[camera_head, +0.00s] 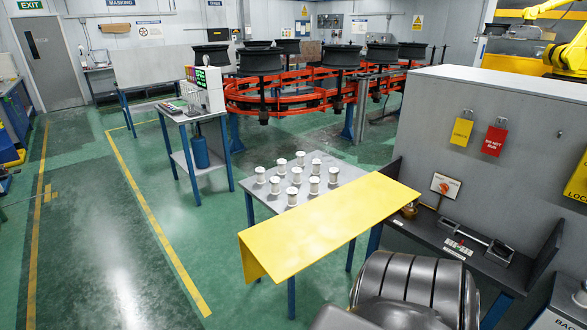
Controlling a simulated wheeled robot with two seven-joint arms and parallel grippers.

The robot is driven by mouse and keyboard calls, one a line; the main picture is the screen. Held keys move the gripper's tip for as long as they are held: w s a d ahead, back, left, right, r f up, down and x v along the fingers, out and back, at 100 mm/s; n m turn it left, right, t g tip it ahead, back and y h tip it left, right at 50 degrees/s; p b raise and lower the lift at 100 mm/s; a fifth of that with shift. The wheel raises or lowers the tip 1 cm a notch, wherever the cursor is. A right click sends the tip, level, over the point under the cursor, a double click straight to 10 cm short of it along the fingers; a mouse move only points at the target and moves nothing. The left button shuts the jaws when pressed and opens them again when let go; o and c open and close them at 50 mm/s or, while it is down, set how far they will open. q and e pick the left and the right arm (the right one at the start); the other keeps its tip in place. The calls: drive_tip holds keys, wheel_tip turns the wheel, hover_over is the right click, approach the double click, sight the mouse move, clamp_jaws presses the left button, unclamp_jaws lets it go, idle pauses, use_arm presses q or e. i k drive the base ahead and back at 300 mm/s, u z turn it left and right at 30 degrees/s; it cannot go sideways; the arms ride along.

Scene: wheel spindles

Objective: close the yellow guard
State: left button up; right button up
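The yellow guard (330,225) is a long flat yellow panel with a short lip bent down at its left end. It lies roughly level across the front part of a grey table (262,192) and hides that part. Its right end reaches toward the dark bench by the grey cabinet. I cannot make out a hinge or a handle on it. Neither of my grippers shows in the head view, and nothing visible touches the guard.
Several white spools (292,195) stand on the table behind the guard. A ribbed grey shape (415,285) fills the bottom right. Green floor (90,230) is clear at left.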

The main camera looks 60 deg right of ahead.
sight(281, 247)
drive_tip(key=u, duration=0.05)
drive_tip(key=i, duration=2.95)
drive_tip(key=z, duration=4.1)
drive_tip(key=i, duration=1.05)
drive_tip(key=z, duration=0.05)
